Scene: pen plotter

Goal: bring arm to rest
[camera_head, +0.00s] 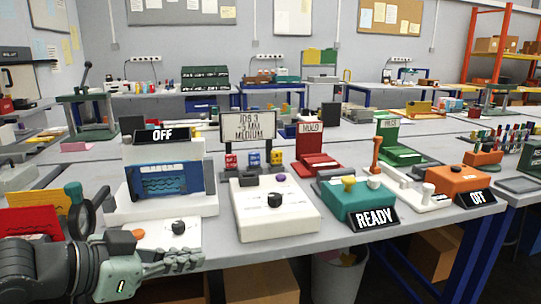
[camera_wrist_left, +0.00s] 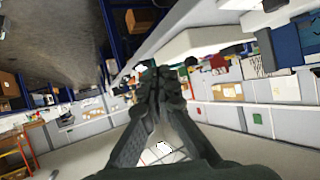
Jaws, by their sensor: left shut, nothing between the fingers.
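My left gripper (camera_head: 181,262) is at the lower left of the head view, at the front edge of the grey workbench, pointing right. Its fingers are together with nothing between them; they also show shut in the left wrist view (camera_wrist_left: 158,85). Just behind it stands the white pen plotter (camera_head: 168,207) with a blue panel and a sign reading OFF. The plotter's base has a black knob and an orange button. I cannot tell whether the gripper touches the plotter or the bench edge. My right gripper is in neither view.
Right of the plotter are a white control box (camera_head: 272,212) with a black knob, a teal box (camera_head: 352,198) signed READY and an orange box (camera_head: 466,181) signed OFF. A bin (camera_head: 340,275) stands below the bench edge.

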